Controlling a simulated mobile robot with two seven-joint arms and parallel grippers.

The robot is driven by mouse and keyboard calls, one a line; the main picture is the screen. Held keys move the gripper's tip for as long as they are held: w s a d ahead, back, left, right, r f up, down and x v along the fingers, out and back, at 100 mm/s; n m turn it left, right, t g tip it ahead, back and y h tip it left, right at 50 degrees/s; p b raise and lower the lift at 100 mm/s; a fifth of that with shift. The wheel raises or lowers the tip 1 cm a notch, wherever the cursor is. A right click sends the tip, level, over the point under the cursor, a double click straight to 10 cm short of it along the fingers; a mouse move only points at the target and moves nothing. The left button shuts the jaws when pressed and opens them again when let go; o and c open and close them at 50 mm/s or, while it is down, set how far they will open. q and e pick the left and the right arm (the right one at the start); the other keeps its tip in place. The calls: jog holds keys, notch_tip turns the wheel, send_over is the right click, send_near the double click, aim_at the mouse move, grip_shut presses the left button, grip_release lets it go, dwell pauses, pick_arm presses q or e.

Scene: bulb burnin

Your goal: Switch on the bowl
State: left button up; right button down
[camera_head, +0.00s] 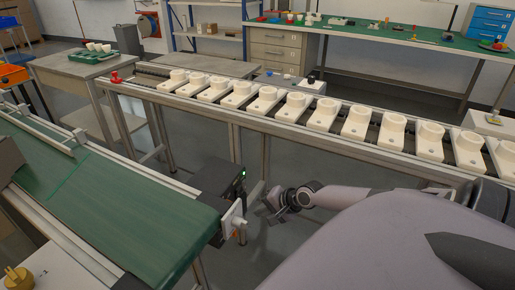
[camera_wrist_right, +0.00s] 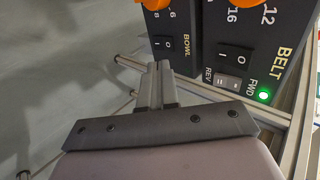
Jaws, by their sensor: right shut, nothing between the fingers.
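The control panel shows in the right wrist view, with a BOWL section (camera_wrist_right: 176,20) on the left and a BELT section on the right. The black BOWL rocker switch (camera_wrist_right: 162,45) is marked O and I; its position is hard to tell. My right gripper (camera_wrist_right: 160,68) is shut and empty, its fingertips just below the BOWL switch in the picture. Whether they touch it I cannot tell. In the head view my right gripper (camera_head: 274,205) is to the right of the dark control box (camera_head: 215,179). My left gripper is not in view.
The BELT section has its own rocker switch (camera_wrist_right: 235,59), a REV/FWD switch (camera_wrist_right: 229,83) and a lit green lamp (camera_wrist_right: 264,95). Orange knobs sit above. A green conveyor belt (camera_head: 130,215) lies left, and a rail with several white holders (camera_head: 320,115) runs behind.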

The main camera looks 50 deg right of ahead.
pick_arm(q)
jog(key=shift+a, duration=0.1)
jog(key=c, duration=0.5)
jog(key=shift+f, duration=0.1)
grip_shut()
pick_arm(e)
jog(key=s+a+f+n+y, duration=0.15)
jog(key=s+a+n, duration=0.3)
jog(key=a, duration=0.45)
jog(key=s+a+f+n+y, duration=0.1)
jog(key=s+a+f+n, duration=0.3)
jog(key=a, duration=0.5)
jog(key=s+a+r+n+t+h, duration=0.1)
jog(key=s+a+r+n+h, duration=0.1)
jog(key=s+a+r+n, duration=0.4)
jog(key=shift+s+a+n, duration=0.2)
jog(key=shift+a+n, duration=0.15)
jog(key=shift+n, duration=0.9)
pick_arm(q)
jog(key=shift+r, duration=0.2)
pick_arm(e)
jog(key=shift+r+h, duration=0.2)
jog(key=shift+h, duration=0.05)
